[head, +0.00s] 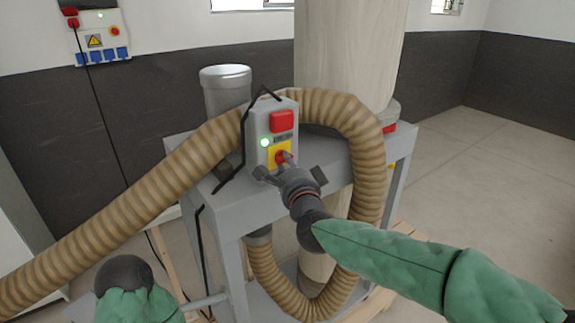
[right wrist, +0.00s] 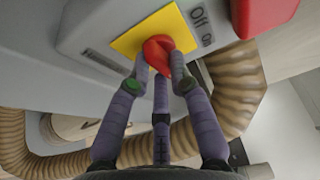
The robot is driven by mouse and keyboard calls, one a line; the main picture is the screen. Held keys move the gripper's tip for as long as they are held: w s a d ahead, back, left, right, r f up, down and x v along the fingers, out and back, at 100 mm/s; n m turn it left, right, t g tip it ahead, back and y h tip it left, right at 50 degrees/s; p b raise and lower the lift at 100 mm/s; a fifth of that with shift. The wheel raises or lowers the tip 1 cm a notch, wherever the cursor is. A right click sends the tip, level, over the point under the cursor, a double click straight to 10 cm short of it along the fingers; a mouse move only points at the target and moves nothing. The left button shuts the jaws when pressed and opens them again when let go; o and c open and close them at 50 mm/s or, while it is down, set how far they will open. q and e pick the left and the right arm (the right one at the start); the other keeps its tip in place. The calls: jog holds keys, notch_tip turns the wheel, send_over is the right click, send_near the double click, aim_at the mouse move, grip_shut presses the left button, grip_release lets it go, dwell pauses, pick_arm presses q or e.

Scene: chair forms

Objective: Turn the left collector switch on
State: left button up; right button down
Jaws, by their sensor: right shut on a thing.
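The collector switch is a grey box (head: 256,132) on the machine frame, with a red button (head: 282,121), a lit green lamp (head: 264,142) and a yellow plate (right wrist: 128,44). A red rotary knob (right wrist: 157,50) sits on the yellow plate. "Off" and "On" labels (right wrist: 202,27) are beside the plate in the right wrist view. My right gripper (head: 284,160) is at the box's front; in the right wrist view its three purple fingers (right wrist: 160,64) are closed around the knob, partly hiding it. Of my left arm only a dark wrist joint and sleeve show; its gripper is hidden.
A ribbed tan hose (head: 130,210) loops around the box and down to the right. A pale filter bag (head: 345,60) and a grey cylinder (head: 225,88) stand behind. A wall socket panel (head: 95,35) is far left. Open floor (head: 480,150) lies right.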

jog(key=shift+d+r, duration=0.2)
jog(key=shift+r, duration=0.1)
jog(key=c, duration=1.1)
grip_release()
jog(key=shift+d, duration=0.1)
jog(key=shift+w+a+f, duration=0.1)
jog(key=shift+a+f, duration=0.1)
jog(key=shift+f, duration=0.05)
jog(key=v, duration=1.2)
